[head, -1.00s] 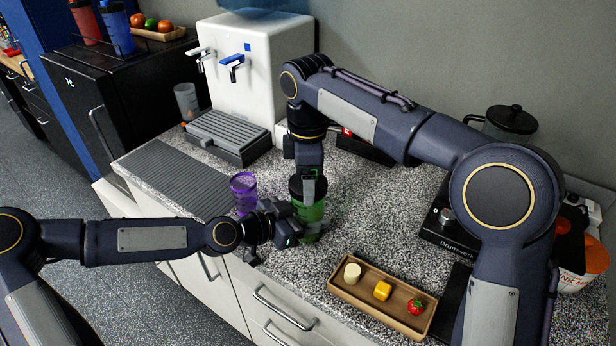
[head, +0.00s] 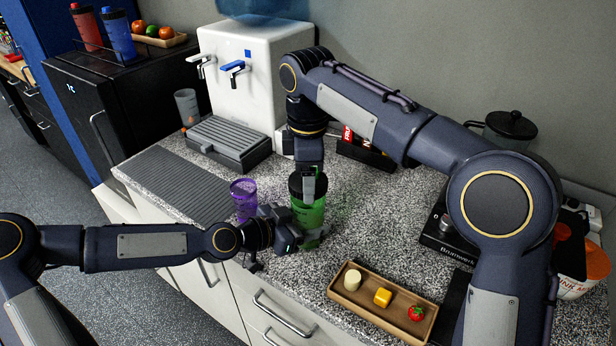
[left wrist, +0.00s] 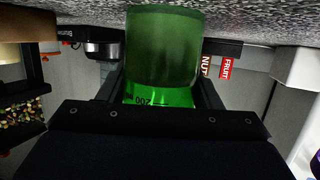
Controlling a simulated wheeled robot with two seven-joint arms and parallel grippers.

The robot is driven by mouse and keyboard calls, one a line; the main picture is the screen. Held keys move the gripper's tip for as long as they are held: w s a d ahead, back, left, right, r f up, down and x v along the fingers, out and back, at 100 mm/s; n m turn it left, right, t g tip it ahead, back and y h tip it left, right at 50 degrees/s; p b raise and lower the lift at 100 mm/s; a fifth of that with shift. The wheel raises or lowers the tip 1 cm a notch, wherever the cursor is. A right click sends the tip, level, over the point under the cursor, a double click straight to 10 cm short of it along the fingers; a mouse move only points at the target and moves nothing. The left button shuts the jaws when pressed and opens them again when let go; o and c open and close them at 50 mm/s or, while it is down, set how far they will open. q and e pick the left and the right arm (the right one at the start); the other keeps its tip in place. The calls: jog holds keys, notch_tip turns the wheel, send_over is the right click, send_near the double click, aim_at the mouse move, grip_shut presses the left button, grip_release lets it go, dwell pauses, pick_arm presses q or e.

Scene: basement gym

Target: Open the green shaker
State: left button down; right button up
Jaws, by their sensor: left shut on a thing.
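The green shaker (head: 308,214) stands upright near the front edge of the counter, with a black lid (head: 297,188) on top. My left gripper (head: 308,238) comes in from the left, low on the shaker, and is shut on its green body. In the left wrist view the green body (left wrist: 162,50) fills the middle between my two fingers, with a 200 mark showing. My right gripper (head: 308,185) points down at the lid from above. Its fingers partly cover the lid, and I cannot tell whether they grip it. The lid is out of sight in the left wrist view.
A purple shaker (head: 243,202) stands close left of my left gripper. A wooden tray (head: 340,295) with small food pieces lies at the front right. A white water dispenser (head: 255,105) and drip tray (head: 230,143) stand behind. The counter between shaker and tray is clear.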

jog(key=shift+r, duration=2.05)
pick_arm(q)
jog(key=shift+c, duration=1.8)
grip_release()
